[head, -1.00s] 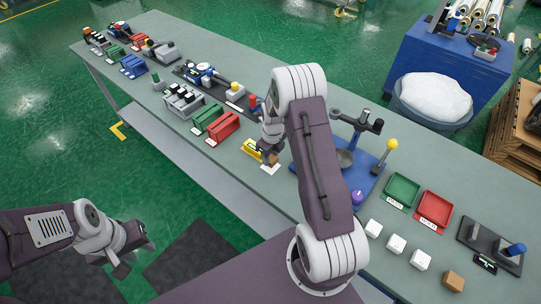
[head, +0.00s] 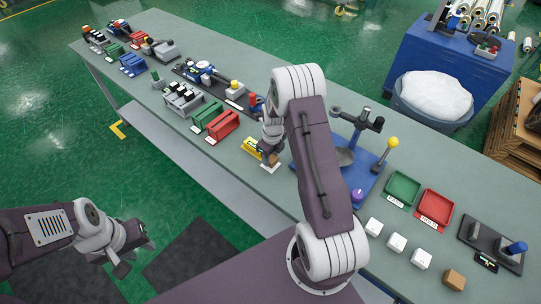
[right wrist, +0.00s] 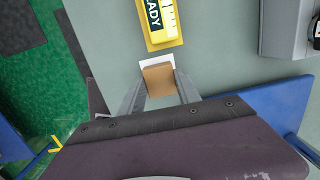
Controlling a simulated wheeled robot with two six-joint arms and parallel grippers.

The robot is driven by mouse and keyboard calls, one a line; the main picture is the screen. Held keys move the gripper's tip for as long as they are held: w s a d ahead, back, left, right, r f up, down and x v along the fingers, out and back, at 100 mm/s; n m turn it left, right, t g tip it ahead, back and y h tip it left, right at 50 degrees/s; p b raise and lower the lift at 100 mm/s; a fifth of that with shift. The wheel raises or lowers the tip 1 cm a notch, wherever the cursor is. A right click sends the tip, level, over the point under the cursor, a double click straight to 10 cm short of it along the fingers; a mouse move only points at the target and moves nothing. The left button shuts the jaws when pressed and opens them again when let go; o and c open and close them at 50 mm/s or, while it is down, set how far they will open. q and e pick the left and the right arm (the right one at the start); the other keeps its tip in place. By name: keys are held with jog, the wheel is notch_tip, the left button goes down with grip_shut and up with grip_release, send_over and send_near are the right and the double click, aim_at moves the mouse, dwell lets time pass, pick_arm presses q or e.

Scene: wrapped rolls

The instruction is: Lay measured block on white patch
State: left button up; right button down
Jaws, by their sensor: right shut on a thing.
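My right gripper (head: 270,154) is shut on a brown block (right wrist: 158,77), with one finger on each side of it in the right wrist view. The block is at the white patch (right wrist: 157,61) and covers much of it; a white strip shows beyond the block and at its sides. In the head view the white patch (head: 270,169) shows just in front of the block. I cannot tell whether the block touches it. My left gripper (head: 121,266) hangs over the floor at the lower left, far from the bench; its finger gap is unclear.
A yellow sign marked READY (right wrist: 160,18) lies right beside the patch. A blue stand (head: 362,160) is to the right of my right gripper. Several white blocks (head: 396,243), another brown block (head: 454,280), a green tray (head: 402,188) and a red tray (head: 435,206) are further right.

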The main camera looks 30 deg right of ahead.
jog(key=shift+f+b, duration=0.4)
jog(key=shift+f, duration=0.35)
jog(key=c, duration=0.8)
grip_release()
jog(key=shift+o, duration=0.2)
jog(key=r, duration=0.6)
jog(key=s+r+b, duration=0.1)
jog(key=r, duration=0.2)
jog(key=shift+a, duration=0.1)
